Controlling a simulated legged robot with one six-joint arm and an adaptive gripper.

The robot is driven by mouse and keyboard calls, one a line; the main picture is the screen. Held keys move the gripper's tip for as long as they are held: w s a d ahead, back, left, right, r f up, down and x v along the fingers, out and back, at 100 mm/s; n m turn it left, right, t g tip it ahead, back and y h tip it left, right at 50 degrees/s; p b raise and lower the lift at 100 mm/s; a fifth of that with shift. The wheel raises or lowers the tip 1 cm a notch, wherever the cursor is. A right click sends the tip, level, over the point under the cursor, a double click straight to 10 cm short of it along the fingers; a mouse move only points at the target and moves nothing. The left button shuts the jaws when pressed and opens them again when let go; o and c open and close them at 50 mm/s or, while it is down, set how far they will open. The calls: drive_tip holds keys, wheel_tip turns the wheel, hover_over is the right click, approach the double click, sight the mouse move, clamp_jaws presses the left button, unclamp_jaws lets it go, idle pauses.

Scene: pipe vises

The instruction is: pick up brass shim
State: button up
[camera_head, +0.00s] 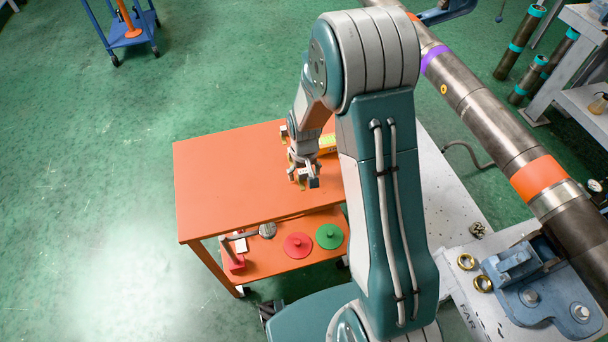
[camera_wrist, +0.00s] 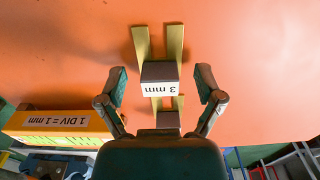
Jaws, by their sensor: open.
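The brass shim (camera_wrist: 175,42) shows in the wrist view as two brass strips with a grey block across them, labelled "3 mm". A second, smaller grey block is nearer my gripper's palm. The shim is over the orange tabletop. My gripper (camera_wrist: 161,80) is open, with one finger on each side of the labelled block and a gap on both sides. In the head view my gripper (camera_head: 303,172) is low over the orange cart top, and brass-coloured bits show around its fingers. The fingers partly hide the shim there.
A yellow box (camera_wrist: 60,124) labelled "1 DIV = 1 mm" lies left of my gripper in the wrist view. The orange cart top (camera_head: 225,180) is clear on its left. Red (camera_head: 298,245) and green (camera_head: 329,236) discs lie on its lower shelf. A long pipe (camera_head: 480,110) runs along the right.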

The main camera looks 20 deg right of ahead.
clamp_jaws()
